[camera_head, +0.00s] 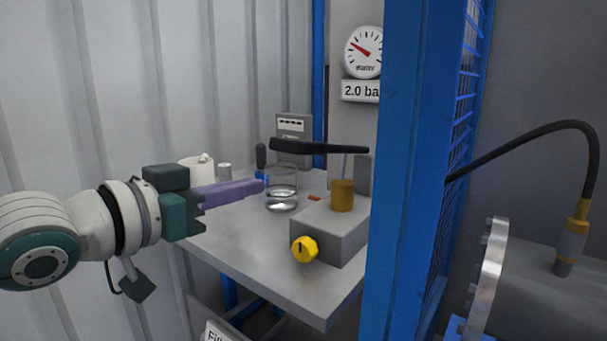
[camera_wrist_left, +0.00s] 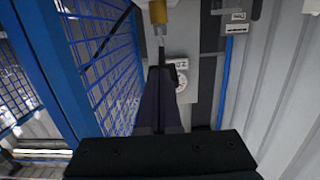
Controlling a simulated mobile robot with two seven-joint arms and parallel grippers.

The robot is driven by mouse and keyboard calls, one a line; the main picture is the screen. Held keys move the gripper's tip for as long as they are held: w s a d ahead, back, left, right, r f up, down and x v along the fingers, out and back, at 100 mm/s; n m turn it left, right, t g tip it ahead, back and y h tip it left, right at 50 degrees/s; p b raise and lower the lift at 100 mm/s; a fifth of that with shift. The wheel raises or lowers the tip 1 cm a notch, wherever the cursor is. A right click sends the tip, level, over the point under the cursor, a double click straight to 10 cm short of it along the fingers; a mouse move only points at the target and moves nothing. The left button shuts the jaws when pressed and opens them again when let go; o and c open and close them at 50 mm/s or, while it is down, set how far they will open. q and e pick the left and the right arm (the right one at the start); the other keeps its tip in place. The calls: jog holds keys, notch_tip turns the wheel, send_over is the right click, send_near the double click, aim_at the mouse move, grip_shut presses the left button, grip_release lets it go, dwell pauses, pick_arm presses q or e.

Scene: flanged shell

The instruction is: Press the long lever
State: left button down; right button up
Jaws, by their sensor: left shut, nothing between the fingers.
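The long black lever (camera_head: 318,147) runs roughly level above the bench, over a grey block (camera_head: 330,232) that carries a brass cylinder (camera_head: 342,195). My left gripper (camera_head: 261,186) comes in from the left with its purple fingers shut and empty. In the left wrist view the dark fingers (camera_wrist_left: 161,72) are together, pointing toward a brass-coloured part (camera_wrist_left: 158,12) at the top. My right gripper is not in view.
A blue post (camera_head: 413,170) with blue mesh stands right of the bench and hides part of it. A yellow knob (camera_head: 304,249) sticks out of the block's front. A pressure gauge (camera_head: 364,50) hangs behind. The bench's front left (camera_head: 240,238) is clear.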

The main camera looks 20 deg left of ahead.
pick_arm(q)
jog(key=shift+v, duration=1.35)
jog(key=s+d+r+n+g+y+p, duration=0.15)
jog(key=s+g+p, duration=0.25)
jog(key=s+p, duration=0.4)
jog(key=s+r+g+y+p, duration=0.2)
jog(key=s+r+g+p, duration=0.15)
jog(key=s+p, duration=0.45)
jog(key=s+d+r+n+g+y+p, duration=0.15)
jog(key=s+g+p, duration=0.35)
jog(key=s, duration=0.7)
notch_tip(320, 180, up, 36)
jog(key=w+m+p, duration=0.1)
jog(key=p, duration=3.5)
jog(key=shift+a+y, duration=0.25)
jog(key=shift+y, duration=0.05)
jog(key=shift+a, duration=0.1)
